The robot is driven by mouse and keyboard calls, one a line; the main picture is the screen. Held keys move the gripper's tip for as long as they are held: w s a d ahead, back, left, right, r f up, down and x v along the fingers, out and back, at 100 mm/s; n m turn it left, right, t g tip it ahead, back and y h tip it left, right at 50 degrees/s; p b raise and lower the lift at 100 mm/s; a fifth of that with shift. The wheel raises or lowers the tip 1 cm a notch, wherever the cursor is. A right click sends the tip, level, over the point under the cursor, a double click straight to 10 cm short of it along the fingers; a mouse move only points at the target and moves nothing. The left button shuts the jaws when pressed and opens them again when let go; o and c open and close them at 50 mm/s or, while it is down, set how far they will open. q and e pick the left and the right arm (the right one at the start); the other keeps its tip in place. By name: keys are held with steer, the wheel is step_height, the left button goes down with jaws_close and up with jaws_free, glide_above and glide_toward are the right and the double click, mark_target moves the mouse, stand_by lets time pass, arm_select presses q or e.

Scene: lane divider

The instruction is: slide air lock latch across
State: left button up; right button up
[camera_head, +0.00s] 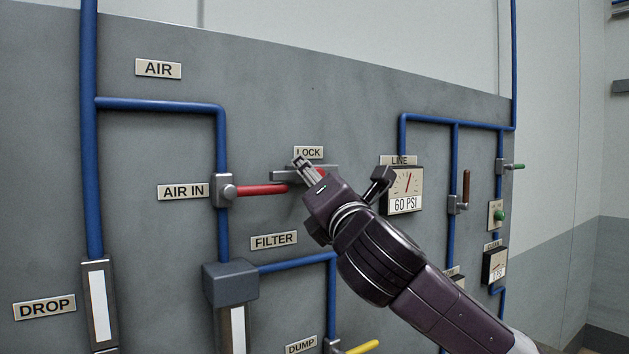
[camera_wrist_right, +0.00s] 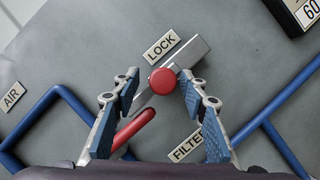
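The lock latch is a grey metal bar (camera_head: 287,176) under the LOCK label (camera_head: 308,153), with a red knob, partly hidden behind my gripper in the head view. In the right wrist view the red knob (camera_wrist_right: 163,81) stands on the grey latch plate (camera_wrist_right: 190,53). My right gripper (camera_head: 304,169) is at the latch. In the wrist view its blue-padded fingers (camera_wrist_right: 158,87) are apart, one on each side of the knob, with gaps visible on both sides. My left gripper is in neither view.
The red AIR IN lever (camera_head: 262,190) points right, its tip close to the latch's left end. The LINE gauge (camera_head: 404,190) reading 60 PSI is to the right, with my arm close by. Blue pipes (camera_head: 160,105) and the FILTER label (camera_head: 273,241) surround the area.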

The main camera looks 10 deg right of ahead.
steer(key=v, duration=1.2)
steer(key=shift+a, duration=0.15)
